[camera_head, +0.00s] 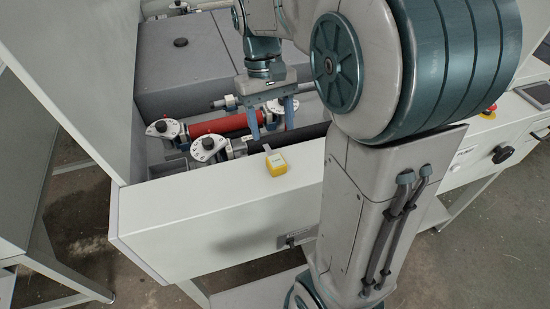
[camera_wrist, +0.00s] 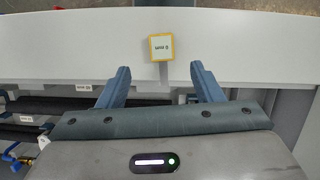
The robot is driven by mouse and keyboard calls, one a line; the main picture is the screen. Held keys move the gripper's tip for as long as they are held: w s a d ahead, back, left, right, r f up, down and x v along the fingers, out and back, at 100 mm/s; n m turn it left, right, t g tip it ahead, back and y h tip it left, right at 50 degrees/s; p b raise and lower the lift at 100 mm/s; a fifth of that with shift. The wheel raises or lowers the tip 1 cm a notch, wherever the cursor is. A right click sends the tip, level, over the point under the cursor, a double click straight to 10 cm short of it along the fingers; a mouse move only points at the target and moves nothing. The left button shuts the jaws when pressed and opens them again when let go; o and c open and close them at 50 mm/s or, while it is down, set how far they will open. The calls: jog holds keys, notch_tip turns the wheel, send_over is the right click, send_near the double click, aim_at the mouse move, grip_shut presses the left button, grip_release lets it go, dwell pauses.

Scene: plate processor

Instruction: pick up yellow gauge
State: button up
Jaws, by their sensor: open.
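The yellow gauge (camera_head: 276,163) is a small block with a thin grey tongue. It sits on the white front ledge of the processor (camera_head: 220,205). In the wrist view the gauge (camera_wrist: 170,47) shows a white label inside a yellow border, and its tongue points toward my gripper. My gripper (camera_head: 273,133) hangs over the roller bay, behind the gauge in the head view. In the wrist view its two blue fingers (camera_wrist: 159,72) are spread apart with nothing held between them. The gauge lies beyond the fingertips, roughly centred between them.
A red roller (camera_head: 217,125) and a dark roller (camera_head: 300,136) with white end brackets lie in the bay. A grey box (camera_head: 185,70) stands behind. A tall white panel (camera_head: 75,75) rises at left. A red stop button (camera_head: 489,112) is at right. The ledge around the gauge is clear.

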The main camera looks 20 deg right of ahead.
aim_at(276, 159)
jog(key=p+x, duration=0.1)
jog(key=x, duration=0.8)
jog(key=shift+w+a+f+p, duration=0.1)
jog(key=shift+a+f+p, duration=0.05)
jog(key=shift+f+p, duration=0.15)
jog(key=c, duration=1.1)
